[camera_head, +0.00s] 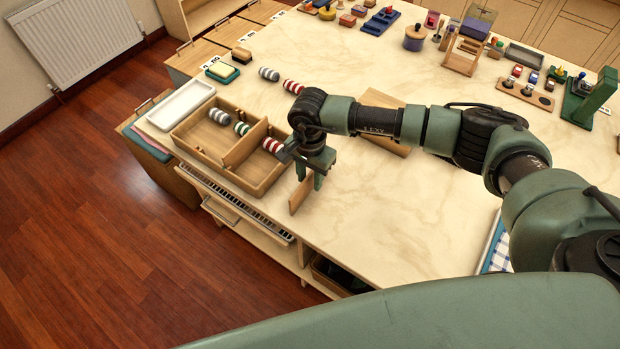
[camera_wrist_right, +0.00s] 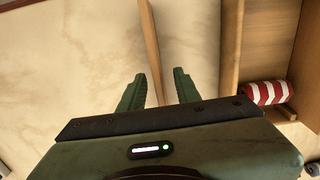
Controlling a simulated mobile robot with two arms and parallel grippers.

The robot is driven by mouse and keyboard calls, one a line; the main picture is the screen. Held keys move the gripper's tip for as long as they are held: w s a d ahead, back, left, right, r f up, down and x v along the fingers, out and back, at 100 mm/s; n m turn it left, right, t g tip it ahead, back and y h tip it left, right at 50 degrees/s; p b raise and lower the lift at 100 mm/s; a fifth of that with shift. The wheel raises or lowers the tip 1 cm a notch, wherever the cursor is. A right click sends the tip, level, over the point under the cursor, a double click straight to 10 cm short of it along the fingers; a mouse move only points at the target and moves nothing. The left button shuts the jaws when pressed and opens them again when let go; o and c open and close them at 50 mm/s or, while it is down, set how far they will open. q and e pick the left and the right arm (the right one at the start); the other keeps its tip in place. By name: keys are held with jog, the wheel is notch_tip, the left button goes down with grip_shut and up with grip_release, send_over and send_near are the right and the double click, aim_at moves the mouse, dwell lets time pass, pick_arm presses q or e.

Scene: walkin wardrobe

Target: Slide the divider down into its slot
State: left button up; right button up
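A thin wooden divider (camera_head: 300,194) stands on edge on the marble top, just right of the open wooden organizer box (camera_head: 258,187). My right gripper (camera_head: 316,170) is over it, fingers pointing down. In the right wrist view the divider (camera_wrist_right: 152,45) runs between the two fingers (camera_wrist_right: 159,84); they are apart, with a clear gap on its right side. A grey-striped roll (camera_head: 220,116) and a green-striped roll (camera_head: 242,128) lie in the left part, a red-striped roll (camera_head: 272,146) in the right. My left gripper is out of view.
A white tray (camera_head: 181,105) lies left of the box. Two more striped rolls (camera_head: 269,74) (camera_head: 292,86) and a flat wooden board (camera_head: 385,125) lie behind my right arm. A soap dish (camera_head: 221,72) stands further back. The front middle of the top is clear.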

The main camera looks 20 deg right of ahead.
grip_shut()
